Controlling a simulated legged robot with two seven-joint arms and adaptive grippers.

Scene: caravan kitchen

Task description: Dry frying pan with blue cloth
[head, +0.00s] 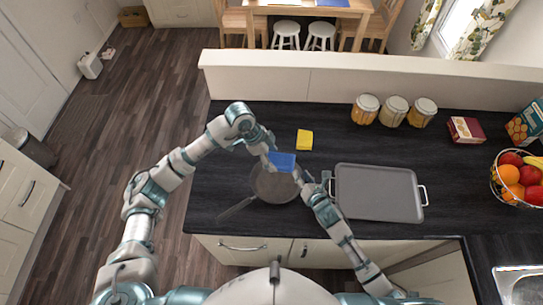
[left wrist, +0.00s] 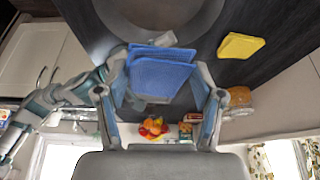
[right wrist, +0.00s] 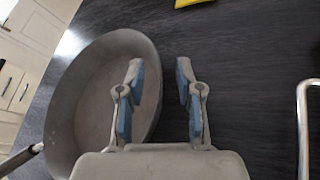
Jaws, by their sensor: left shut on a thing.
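The dark grey frying pan (head: 270,188) sits on the black counter, its handle pointing to the lower left. My left gripper (head: 271,163) is shut on the folded blue cloth (head: 284,161) at the pan's far rim. The cloth (left wrist: 165,72) also shows between its fingers in the left wrist view; I cannot tell whether it touches the pan. My right gripper (head: 312,184) is at the pan's right rim. In the right wrist view its fingers (right wrist: 158,80) are apart and empty, beside the pan (right wrist: 98,95).
A grey tray (head: 378,205) with side handles lies right of the pan. Several jars (head: 394,110), a red box (head: 466,129) and a fruit basket (head: 519,180) stand farther right. The counter left of the pan is clear.

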